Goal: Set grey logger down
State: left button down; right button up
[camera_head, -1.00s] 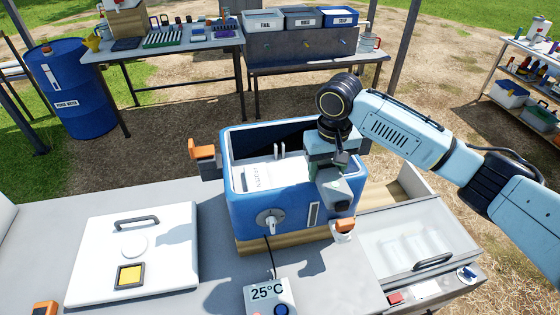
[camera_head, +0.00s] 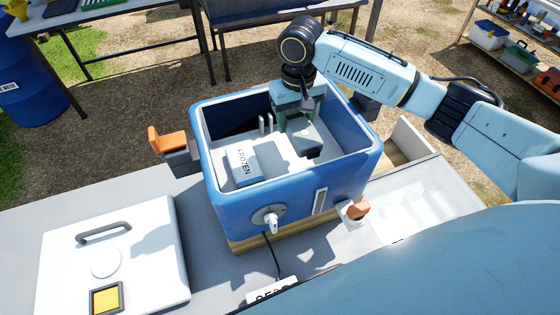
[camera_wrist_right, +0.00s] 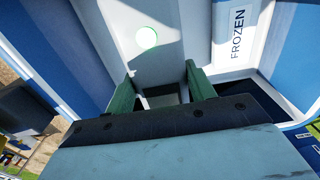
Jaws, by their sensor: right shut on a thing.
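My right gripper (camera_head: 298,125) is inside the open blue cooler (camera_head: 238,212), pointing down toward its pale floor. It is shut on the grey logger (camera_head: 308,145), a small dark grey block at its fingertips. In the right wrist view the green fingers of the right gripper (camera_wrist_right: 168,92) point into the cooler, and the logger between them is mostly hidden by the gripper body. I cannot tell whether the logger touches the floor. My left gripper is not in view.
A white block marked FROZEN (camera_head: 242,165) lies left of the gripper, with thin upright dividers (camera_head: 266,122) behind it. A white lid (camera_head: 125,250) lies on the bench at left.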

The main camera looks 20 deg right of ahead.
send_over(294, 155)
notch_tip(294, 155, down, 5)
jog(key=shift+r, duration=0.1)
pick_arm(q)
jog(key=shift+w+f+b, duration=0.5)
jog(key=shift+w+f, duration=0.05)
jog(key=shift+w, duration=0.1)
pick_arm(e)
jog(key=shift+f, duration=2.55)
jog(key=shift+f, duration=0.1)
jog(key=o, duration=1)
pick_arm(q)
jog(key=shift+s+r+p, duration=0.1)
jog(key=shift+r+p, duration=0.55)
jog(key=shift+p, duration=0.05)
pick_arm(e)
notch_tip(294, 155, up, 12)
jog(key=shift+r, duration=0.1)
